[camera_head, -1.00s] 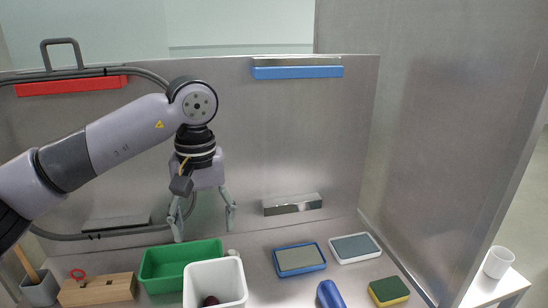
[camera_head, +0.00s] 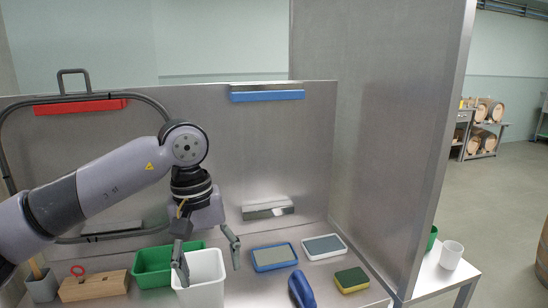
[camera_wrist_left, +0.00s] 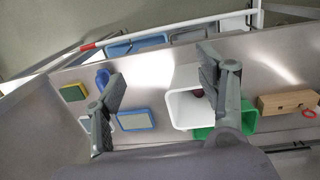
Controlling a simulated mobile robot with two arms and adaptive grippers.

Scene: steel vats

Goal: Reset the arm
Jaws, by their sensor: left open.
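My left gripper (camera_head: 207,262) hangs fingers down over the steel bench, open, with nothing between its fingers. In the head view it overlaps the top of the white bin (camera_head: 205,291); I cannot tell its exact height above it. In the left wrist view the two spread fingers (camera_wrist_left: 165,100) show with the white bin (camera_wrist_left: 184,109) beside the right-hand finger. A dark round item (camera_wrist_left: 198,92) lies in the bin. The green tray (camera_head: 153,268) stands just behind and left of the white bin. My right gripper is not in view.
A wooden block (camera_head: 94,286) and grey cup (camera_head: 41,287) stand at the left. A blue-framed pad (camera_head: 274,257), a white-framed pad (camera_head: 324,247), a blue object (camera_head: 301,291) and a yellow-green sponge (camera_head: 351,280) lie right. A tall steel panel (camera_head: 385,130) bounds the right side.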

